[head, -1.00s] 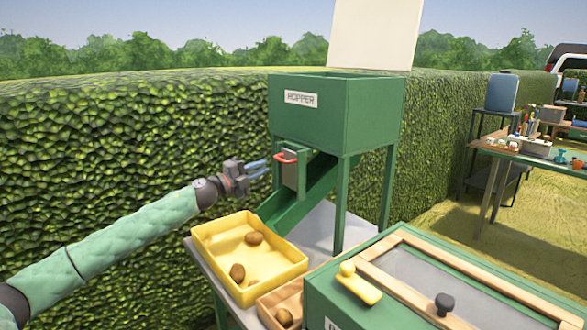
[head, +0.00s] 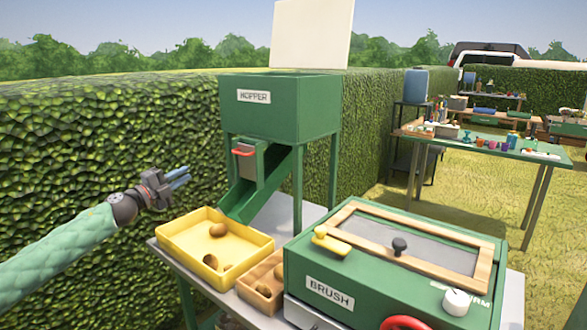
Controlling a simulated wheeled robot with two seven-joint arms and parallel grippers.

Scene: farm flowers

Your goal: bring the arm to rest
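My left gripper (head: 179,178) is at the left of the head view, in front of the hedge and to the left of the hopper. Its blue fingers point right and are close together; a narrow gap may show between them, and nothing is visible in them. It is apart from the red handle (head: 243,152) on the hopper's gate and above the left side of the yellow tray (head: 262,245). My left arm comes in from the lower left in a green sleeve. My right gripper is not in view.
The green hopper (head: 285,112) stands on a grey table, its chute ending over the yellow tray with brown potatoes. A wooden box (head: 262,296) and a green brush machine (head: 390,265) stand beside it. A hedge (head: 60,150) runs behind. A cluttered table (head: 480,146) stands farther right.

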